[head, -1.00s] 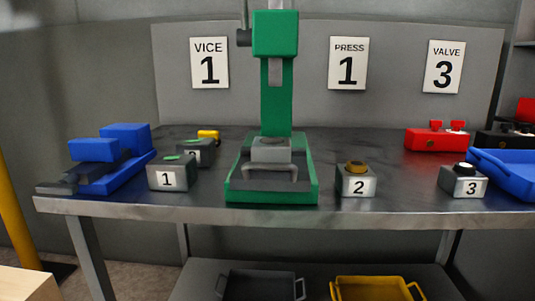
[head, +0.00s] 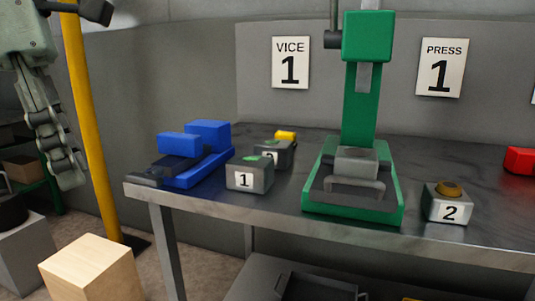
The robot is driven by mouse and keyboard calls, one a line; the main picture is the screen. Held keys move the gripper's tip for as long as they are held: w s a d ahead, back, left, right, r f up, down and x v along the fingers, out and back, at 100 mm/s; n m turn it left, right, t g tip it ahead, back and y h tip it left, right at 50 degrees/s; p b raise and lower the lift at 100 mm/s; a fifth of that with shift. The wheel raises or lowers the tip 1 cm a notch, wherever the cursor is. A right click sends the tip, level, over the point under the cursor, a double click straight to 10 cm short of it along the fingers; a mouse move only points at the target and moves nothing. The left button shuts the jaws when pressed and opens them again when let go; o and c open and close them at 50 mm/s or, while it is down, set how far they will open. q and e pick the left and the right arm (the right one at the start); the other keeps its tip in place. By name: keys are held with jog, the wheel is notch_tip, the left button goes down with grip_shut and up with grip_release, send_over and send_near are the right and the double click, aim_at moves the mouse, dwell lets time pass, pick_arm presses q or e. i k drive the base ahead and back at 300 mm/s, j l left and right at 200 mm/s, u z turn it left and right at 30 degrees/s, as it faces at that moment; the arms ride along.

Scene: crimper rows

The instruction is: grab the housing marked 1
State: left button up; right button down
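The housing marked 1 (head: 243,181) is a grey box with a green patch on top, near the front edge of the workbench (head: 270,211). It stands between the blue vice (head: 203,160) and the green press (head: 372,100). Another grey housing with a green top (head: 280,153) is close behind it, its label partly hidden. My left gripper (head: 68,168) hangs at the far left, fingers down, off the bench and well apart from the housing. It is seen side-on, so its opening cannot be judged. My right gripper is not in view.
A yellow post (head: 88,120) stands between my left gripper and the bench. A housing marked 2 (head: 447,203) sits right of the press. A wooden block (head: 93,270) is at the lower left. A yellow object (head: 285,136) lies behind the housings.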

aim_at(353, 162)
jog(key=i+z, duration=0.55)
jog(key=z, duration=1.1)
jog(key=k+j, duration=0.05)
